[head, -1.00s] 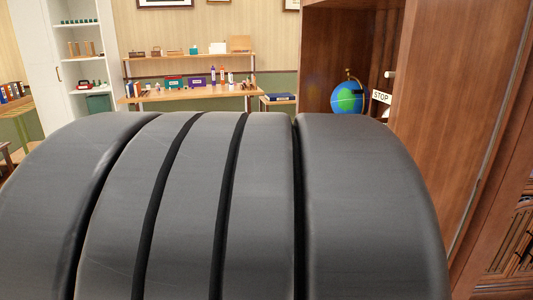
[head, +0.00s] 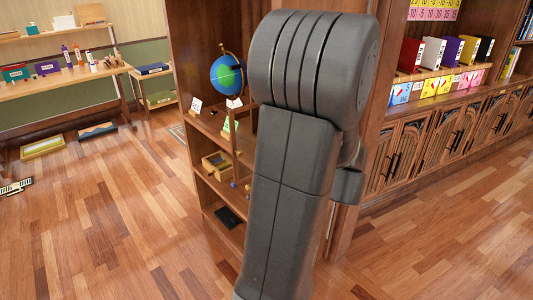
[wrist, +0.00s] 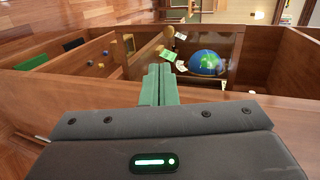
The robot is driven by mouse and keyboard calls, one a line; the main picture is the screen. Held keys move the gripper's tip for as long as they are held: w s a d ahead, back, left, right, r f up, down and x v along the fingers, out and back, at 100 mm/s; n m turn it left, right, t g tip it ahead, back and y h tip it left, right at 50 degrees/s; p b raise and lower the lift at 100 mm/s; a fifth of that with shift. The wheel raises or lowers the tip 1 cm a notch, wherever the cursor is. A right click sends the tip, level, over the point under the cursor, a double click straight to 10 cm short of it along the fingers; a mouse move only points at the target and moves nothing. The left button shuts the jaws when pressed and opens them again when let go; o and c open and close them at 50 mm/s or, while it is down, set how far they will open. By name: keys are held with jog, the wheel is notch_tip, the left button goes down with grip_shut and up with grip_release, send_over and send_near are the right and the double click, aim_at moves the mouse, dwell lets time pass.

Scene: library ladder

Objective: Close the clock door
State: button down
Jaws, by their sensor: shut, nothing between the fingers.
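I cannot clearly make out a clock or its door in either view. A tall wooden case (head: 195,75) with open shelves stands in the head view, partly hidden by my arm. A blue and green globe (head: 226,74) sits on its upper shelf; the globe also shows in the wrist view (wrist: 206,62). My gripper (wrist: 160,68) has green fingers, shut together and empty. They point over a wooden panel edge (wrist: 60,92) toward the shelves; I cannot tell if they touch it. The fingers are hidden in the head view.
Small cards (head: 196,105) and a tray (head: 216,162) sit on the case's shelves. A low bookcase with carved doors (head: 412,155) runs along the right. A work table (head: 75,76) stands at the left. The wooden floor (head: 110,215) in front is mostly clear.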

aim_at(242, 155)
jog(key=p+x, duration=0.1)
jog(key=x, duration=0.3)
jog(key=p+x, duration=0.1)
jog(key=x, duration=0.4)
jog(key=r+p+x, duration=0.1)
jog(key=x, duration=0.3)
jog(key=shift+w+a, duration=0.4)
jog(key=shift+w, duration=0.05)
jog(key=shift+f, duration=0.1)
